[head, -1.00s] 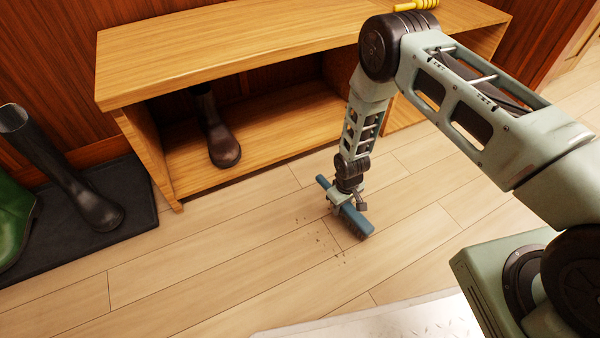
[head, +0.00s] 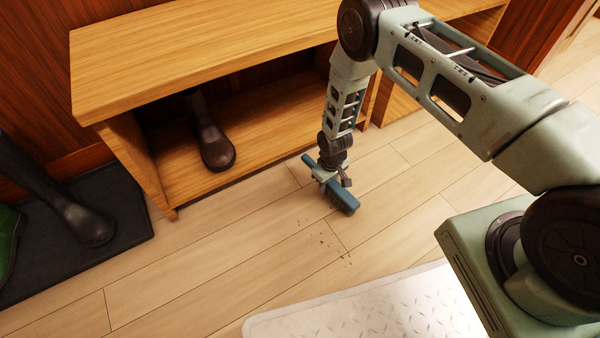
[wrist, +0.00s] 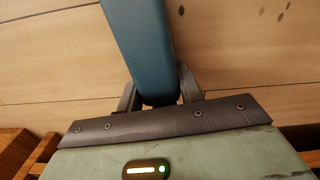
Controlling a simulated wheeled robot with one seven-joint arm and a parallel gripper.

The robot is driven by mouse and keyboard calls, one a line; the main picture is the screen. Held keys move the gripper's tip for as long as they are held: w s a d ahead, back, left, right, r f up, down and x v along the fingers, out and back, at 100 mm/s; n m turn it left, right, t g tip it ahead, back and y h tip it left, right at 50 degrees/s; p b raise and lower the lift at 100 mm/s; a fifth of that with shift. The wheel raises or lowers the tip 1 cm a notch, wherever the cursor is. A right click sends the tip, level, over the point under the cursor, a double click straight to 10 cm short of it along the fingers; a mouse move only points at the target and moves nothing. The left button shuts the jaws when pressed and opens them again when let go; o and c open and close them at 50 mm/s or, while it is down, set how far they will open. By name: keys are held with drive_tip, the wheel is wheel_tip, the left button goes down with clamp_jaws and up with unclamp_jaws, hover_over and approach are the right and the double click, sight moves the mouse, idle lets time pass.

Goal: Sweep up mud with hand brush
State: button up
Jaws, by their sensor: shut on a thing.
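My gripper (head: 327,174) is shut on the handle of the blue hand brush (head: 342,197). The brush is held low over the wooden floor, in front of the bench; whether its bristles touch the floor I cannot tell. In the wrist view the brush's blue handle (wrist: 140,45) runs up between the fingers. The mud (head: 325,239) is a scatter of small dark crumbs on the planks, just below and left of the brush in the head view. A few dark spots of mud (wrist: 281,14) also show at the top right of the wrist view.
A wooden bench (head: 225,65) stands behind, with a dark boot (head: 212,145) on its lower shelf. Another dark boot (head: 80,215) stands on a black mat (head: 125,225) at left. A pale treaded metal plate (head: 345,310) lies at the front. Floor around the mud is clear.

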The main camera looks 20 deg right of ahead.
drive_tip(key=r+p, duration=0.1)
drive_tip(key=r, duration=0.2)
drive_tip(key=shift+w+r+p, duration=0.1)
drive_tip(key=shift+w+p, duration=0.2)
drive_tip(key=shift+p, duration=0.1)
drive_tip(key=shift+r+p, duration=2)
drive_tip(key=shift+r, duration=0.6)
